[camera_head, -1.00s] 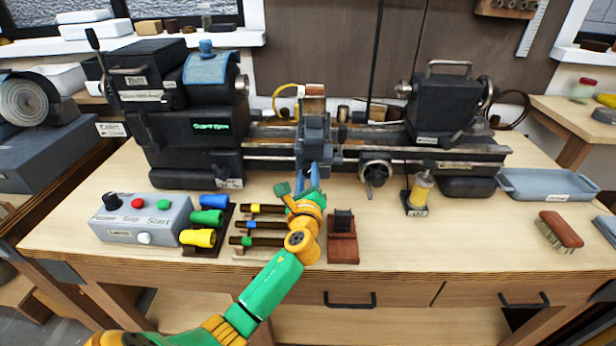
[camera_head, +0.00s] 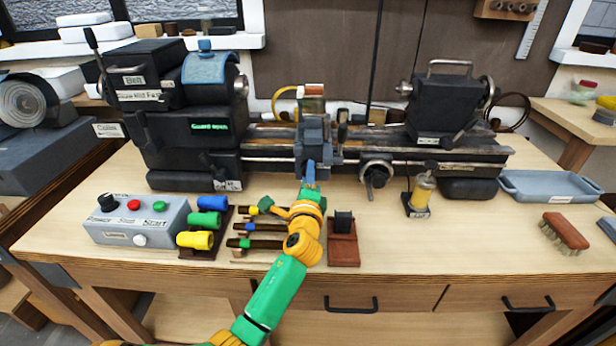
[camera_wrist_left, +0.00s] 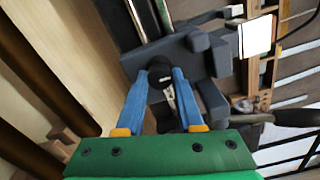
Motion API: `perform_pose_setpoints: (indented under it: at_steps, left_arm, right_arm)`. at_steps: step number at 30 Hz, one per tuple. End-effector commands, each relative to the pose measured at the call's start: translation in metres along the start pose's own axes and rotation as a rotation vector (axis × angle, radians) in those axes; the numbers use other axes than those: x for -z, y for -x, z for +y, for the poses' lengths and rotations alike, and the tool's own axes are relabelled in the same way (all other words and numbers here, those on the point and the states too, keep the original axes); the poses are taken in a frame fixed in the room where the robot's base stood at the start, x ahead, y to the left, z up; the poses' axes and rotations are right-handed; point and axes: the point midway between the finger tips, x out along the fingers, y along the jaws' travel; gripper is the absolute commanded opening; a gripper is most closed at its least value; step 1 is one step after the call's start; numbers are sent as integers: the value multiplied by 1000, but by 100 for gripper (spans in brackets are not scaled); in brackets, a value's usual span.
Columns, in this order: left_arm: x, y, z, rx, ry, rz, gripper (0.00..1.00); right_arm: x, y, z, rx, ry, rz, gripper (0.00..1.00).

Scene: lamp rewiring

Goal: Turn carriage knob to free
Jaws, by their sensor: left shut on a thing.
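My left gripper (camera_head: 309,176) reaches the front of the dark grey carriage (camera_head: 313,134) on the lathe. In the left wrist view its two blue fingers (camera_wrist_left: 161,74) are closed on a small round black knob (camera_wrist_left: 160,80) against the carriage's grey body (camera_wrist_left: 205,60). In the head view the gripper and arm hide the knob, so its turn angle cannot be read. My right gripper is in neither current view.
The carriage handwheel (camera_head: 376,172) is right of the gripper. Colour-banded tools (camera_head: 262,227) and a small red-brown stand (camera_head: 343,248) lie close to the arm. A control box (camera_head: 138,222) is at left, and a yellow oiler (camera_head: 421,192) at right.

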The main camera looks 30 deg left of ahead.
Motion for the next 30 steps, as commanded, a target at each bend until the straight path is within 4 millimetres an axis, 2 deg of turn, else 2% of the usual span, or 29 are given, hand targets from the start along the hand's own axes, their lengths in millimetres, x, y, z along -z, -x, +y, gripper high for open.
perform_pose_setpoints:
  at_steps: [16, 17, 19, 20, 27, 30]
  left_arm:
    - [0, 0, -2, 4, 21, 0, 0]
    - [0, 0, -2, 4, 21, 0, 44]
    - [0, 0, -2, 3, 20, 0, 63]
    - [0, 0, -1, 3, 20, 0, 66]
    - [0, 0, -1, 1, 19, 0, 66]
    - [0, 8, 0, 1, 19, 1, 66]
  right_arm:
    - [0, 0, 0, 0, 0, 0, 50]
    - [0, 0, 0, 0, 0, 0, 50]
    - [0, 0, 0, 0, 0, 0, 50]
    - [0, 0, 0, 0, 0, 0, 50]
    - [0, 0, 0, 0, 0, 0, 50]
    - [0, -1, 0, 0, 0, 0, 50]
